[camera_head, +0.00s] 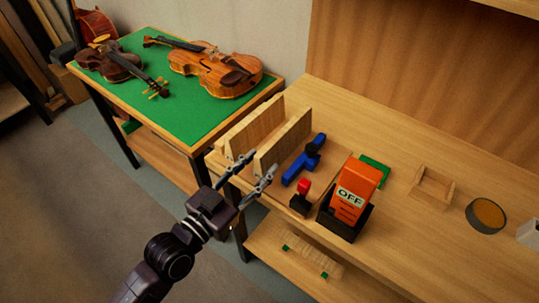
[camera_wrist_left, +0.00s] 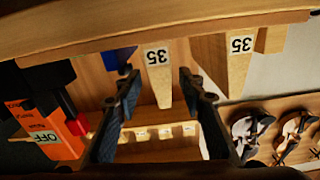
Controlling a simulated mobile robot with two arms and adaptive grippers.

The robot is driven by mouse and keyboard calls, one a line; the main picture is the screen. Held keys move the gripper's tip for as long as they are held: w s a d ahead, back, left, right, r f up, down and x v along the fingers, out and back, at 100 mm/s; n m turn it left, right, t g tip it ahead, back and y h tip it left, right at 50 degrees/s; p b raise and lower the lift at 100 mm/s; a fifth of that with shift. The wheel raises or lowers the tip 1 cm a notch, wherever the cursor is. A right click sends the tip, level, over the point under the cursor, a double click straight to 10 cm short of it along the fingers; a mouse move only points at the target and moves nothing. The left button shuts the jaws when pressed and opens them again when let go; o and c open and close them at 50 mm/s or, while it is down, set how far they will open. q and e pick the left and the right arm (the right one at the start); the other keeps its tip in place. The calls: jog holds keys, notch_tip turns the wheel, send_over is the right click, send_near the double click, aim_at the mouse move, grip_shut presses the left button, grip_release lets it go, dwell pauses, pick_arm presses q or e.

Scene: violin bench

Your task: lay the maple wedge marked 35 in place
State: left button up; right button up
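Two pale wooden wedges show marked 35 in the left wrist view, one (camera_wrist_left: 158,84) lined up between my fingertips and one (camera_wrist_left: 238,76) to its right. In the head view two upright pale wooden pieces, a near one (camera_head: 283,143) and a far one (camera_head: 252,128), stand side by side at the bench's left end. My left gripper (camera_head: 263,161) is open and empty at the front of these pieces, its fingers pointing toward them. In the left wrist view the gripper (camera_wrist_left: 160,84) shows a gap on both sides of the wedge. My right gripper is not in view.
A blue clamp-like tool (camera_head: 304,160), a red-topped block (camera_head: 301,198) and an orange OFF box (camera_head: 355,187) stand right of the wooden pieces. A small wooden tray (camera_head: 432,187) and round dish (camera_head: 486,215) lie farther right. Violins lie on the green table (camera_head: 190,115).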

pick_arm(q)
jog(key=v, duration=0.6)
jog(key=shift+b, duration=0.3)
